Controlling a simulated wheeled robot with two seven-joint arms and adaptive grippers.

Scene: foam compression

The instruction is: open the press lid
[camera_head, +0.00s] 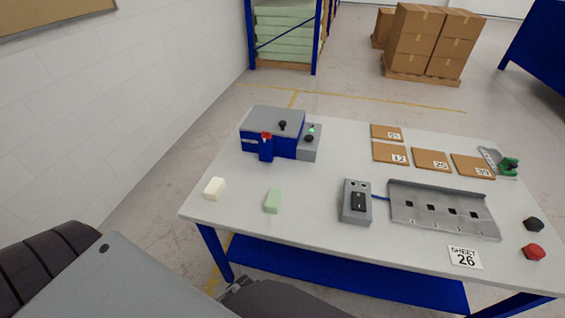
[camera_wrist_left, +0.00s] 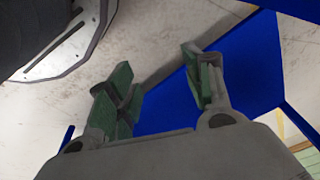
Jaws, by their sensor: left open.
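The press (camera_head: 272,140) is a blue box with a grey lid (camera_head: 272,121) at the back left of the table. The lid lies flat and looks shut, with a black knob (camera_head: 282,125) on top. A red latch or lever (camera_head: 266,136) sits on the front. A small grey control block with a green light (camera_head: 311,130) is at its right side. In the left wrist view my left gripper (camera_wrist_left: 160,90) is open with nothing between its green-padded fingers. It is away from the press, with floor and blue frame behind it. My right gripper is not in view.
The grey table (camera_head: 330,200) carries a cream block (camera_head: 214,188), a green block (camera_head: 273,201), a grey switch box (camera_head: 356,201), a slotted metal fixture (camera_head: 443,210), several numbered brown sheets (camera_head: 431,160), and red (camera_head: 534,252) and black (camera_head: 533,224) knobs. Bare tabletop lies in front of the press.

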